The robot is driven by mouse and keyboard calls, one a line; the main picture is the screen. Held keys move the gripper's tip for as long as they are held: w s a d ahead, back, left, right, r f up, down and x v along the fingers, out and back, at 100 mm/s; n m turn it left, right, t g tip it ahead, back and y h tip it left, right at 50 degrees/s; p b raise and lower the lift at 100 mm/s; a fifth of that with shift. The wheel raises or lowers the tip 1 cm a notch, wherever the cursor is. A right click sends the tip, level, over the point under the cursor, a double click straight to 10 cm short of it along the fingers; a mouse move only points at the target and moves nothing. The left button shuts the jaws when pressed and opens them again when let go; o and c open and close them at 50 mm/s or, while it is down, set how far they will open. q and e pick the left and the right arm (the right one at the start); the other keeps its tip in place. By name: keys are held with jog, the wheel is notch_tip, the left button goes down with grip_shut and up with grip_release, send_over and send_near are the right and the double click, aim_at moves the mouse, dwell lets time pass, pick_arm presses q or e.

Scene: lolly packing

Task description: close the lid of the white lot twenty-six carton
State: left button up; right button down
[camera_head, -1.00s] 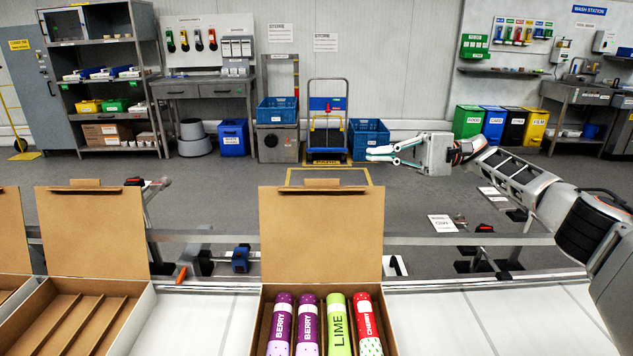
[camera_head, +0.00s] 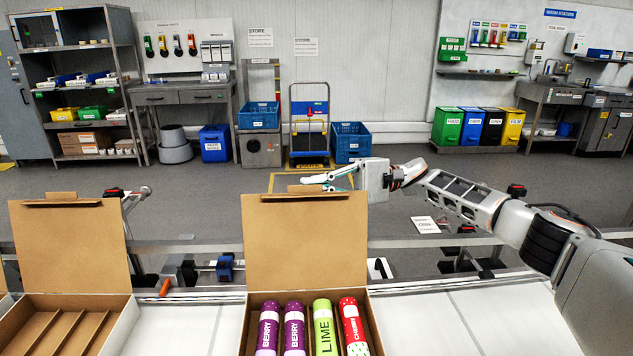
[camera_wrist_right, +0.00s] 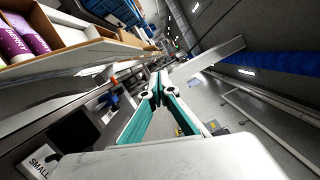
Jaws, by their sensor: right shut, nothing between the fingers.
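The carton (camera_head: 376,325) in the middle of the head view stands open, its brown lid (camera_head: 305,240) upright at the back. Two purple berry tubes (camera_head: 280,325), a green lime tube (camera_head: 325,328) and a red cherry tube (camera_head: 353,328) lie in it. No lot number is readable on it. My right gripper (camera_head: 308,182) is shut and empty, its fingers pointing left at the lid's top edge; I cannot tell whether they touch it. Its teal fingers also show in the right wrist view (camera_wrist_right: 156,88), with the carton at upper left. My left gripper is out of view.
A second open carton (camera_head: 125,325) with empty compartments and a raised lid (camera_head: 70,245) stands to the left. White bench surface (camera_head: 480,320) is clear to the right. A rail (camera_head: 400,242) runs behind the cartons.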

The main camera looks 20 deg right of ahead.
jog(key=shift+s+a+r+p, duration=0.15)
jog(key=shift+s+r+p, duration=0.1)
jog(key=shift+s, duration=0.45)
jog(key=shift+s+a+r+p, duration=0.1)
jog(key=shift+s+r, duration=0.15)
jog(key=shift+s, duration=0.45)
